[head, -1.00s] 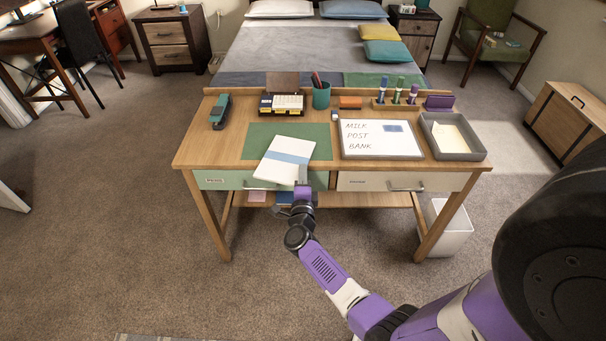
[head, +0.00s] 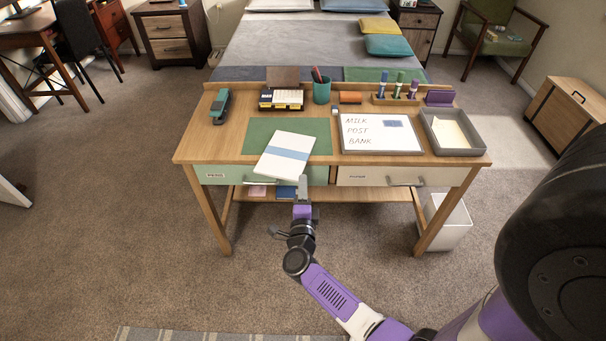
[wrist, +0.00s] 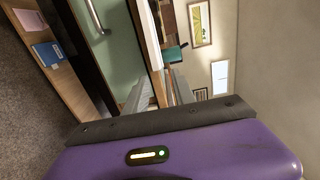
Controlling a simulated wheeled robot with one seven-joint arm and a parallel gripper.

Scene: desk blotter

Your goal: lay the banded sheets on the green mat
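The banded sheets (head: 275,166), a white stack with a pale blue band, lie slantwise over the front of the green mat (head: 258,131) in the head view. Their far part is on the mat, and their near end reaches past the desk's front edge. My gripper (head: 303,182) is just in front of that near end, seemingly clear of it. In the wrist view the two grey fingers (wrist: 157,95) stand apart with a narrow gap, holding nothing that I can see. A pale edge, likely the sheets' edge, shows beyond them.
The desk (head: 215,150) has drawers with handles (head: 260,181) below the sheets. A whiteboard (head: 380,134) and a grey tray (head: 455,152) lie to the right. A stapler (head: 221,106), card box (head: 281,98) and pen cup (head: 321,91) stand behind. Floor in front is clear.

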